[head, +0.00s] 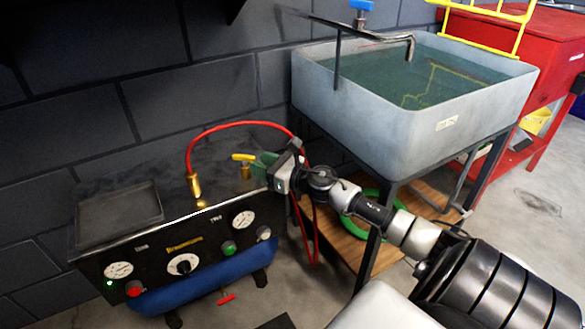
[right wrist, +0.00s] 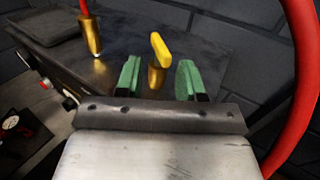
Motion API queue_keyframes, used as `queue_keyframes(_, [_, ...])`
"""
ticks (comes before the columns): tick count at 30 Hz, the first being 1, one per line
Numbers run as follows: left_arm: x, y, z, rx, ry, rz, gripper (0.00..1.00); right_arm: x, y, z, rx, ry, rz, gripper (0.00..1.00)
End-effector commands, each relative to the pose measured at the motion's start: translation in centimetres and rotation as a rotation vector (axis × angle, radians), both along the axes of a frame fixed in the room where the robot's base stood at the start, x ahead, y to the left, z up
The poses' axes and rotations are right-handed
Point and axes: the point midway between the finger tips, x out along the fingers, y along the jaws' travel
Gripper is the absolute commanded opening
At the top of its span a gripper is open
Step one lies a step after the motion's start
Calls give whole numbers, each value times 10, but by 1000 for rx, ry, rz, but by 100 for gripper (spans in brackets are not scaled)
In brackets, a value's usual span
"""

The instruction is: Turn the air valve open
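The air valve is a brass fitting with a yellow handle (head: 244,158) on the right part of the compressor's black top. It also shows in the right wrist view, where the yellow handle (right wrist: 160,47) stands above the brass body (right wrist: 157,76). My right gripper (head: 264,164) is open, with green fingers. In the right wrist view its fingers (right wrist: 158,78) lie left and right of the valve in the picture, with gaps on both sides and no contact visible. My left gripper is not in view.
The compressor (head: 150,262) has gauges and knobs on its front panel. A red hose (head: 235,125) arches from a brass fitting (head: 194,187) behind the valve and past my right gripper. A grey sink (head: 400,115) of water stands to the right. A dark wall is close behind.

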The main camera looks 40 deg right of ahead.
Motion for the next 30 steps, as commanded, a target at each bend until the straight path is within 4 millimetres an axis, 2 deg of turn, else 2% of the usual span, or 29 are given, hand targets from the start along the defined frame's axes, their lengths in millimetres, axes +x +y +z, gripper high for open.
queue_keyframes(8, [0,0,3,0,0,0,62,-47,-14,-1,1,4,1,38])
queue_keyframes(9, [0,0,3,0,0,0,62,-47,-7,-4,91,10,-29,38])
queue_keyframes(17, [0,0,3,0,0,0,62,-64,9,-21,594,72,-228,38])
queue_keyframes(30, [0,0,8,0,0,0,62,-115,36,-75,1391,234,-610,38])
